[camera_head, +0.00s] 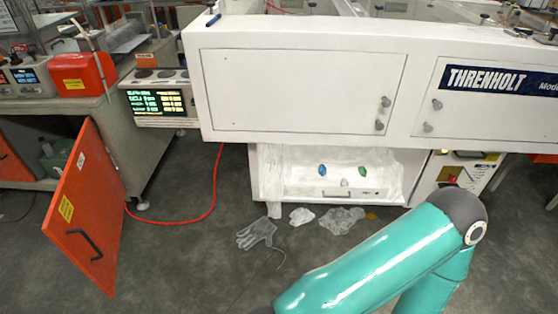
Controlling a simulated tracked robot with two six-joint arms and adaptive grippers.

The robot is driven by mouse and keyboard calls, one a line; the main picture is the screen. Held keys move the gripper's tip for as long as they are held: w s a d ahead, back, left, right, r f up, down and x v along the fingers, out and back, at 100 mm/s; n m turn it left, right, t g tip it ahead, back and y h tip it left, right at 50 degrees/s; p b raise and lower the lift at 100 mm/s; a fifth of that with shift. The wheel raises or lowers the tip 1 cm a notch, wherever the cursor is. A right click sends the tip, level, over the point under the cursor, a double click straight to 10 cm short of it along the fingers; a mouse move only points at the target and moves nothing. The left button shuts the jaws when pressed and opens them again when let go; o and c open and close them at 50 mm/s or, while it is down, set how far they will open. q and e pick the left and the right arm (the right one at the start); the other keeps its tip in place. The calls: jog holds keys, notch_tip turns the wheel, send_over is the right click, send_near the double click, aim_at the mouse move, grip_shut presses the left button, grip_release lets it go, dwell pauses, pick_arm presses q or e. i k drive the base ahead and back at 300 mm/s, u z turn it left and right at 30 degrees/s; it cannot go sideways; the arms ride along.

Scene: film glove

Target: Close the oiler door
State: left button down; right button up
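The oiler door looks to be the orange-red cabinet door (80,215) at the left. It stands wide open, swung out from the bench cabinet, with a black handle (85,243) low on its face and a yellow label. The cabinet opening (40,145) behind it shows a dark inside with a greenish container (58,155). A teal arm of mine crosses the lower right, far from the door. Its gripper lies outside the picture, and my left gripper does not show either.
A white THRENHOLT machine (300,90) fills the upper right. A red hose (205,205) runs along the floor near the door. A clear glove (257,232) and crumpled plastic film (342,219) lie on the floor.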

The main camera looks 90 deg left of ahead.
aim_at(84, 218)
jog(key=u, duration=0.3)
jog(key=i, duration=0.25)
jog(key=u, duration=2.25)
jog(key=i, duration=0.2)
jog(key=u, duration=1.65)
jog(key=k, duration=0.3)
jog(key=u, duration=0.6)
jog(key=i, duration=1.4)
jog(key=z, duration=0.55)
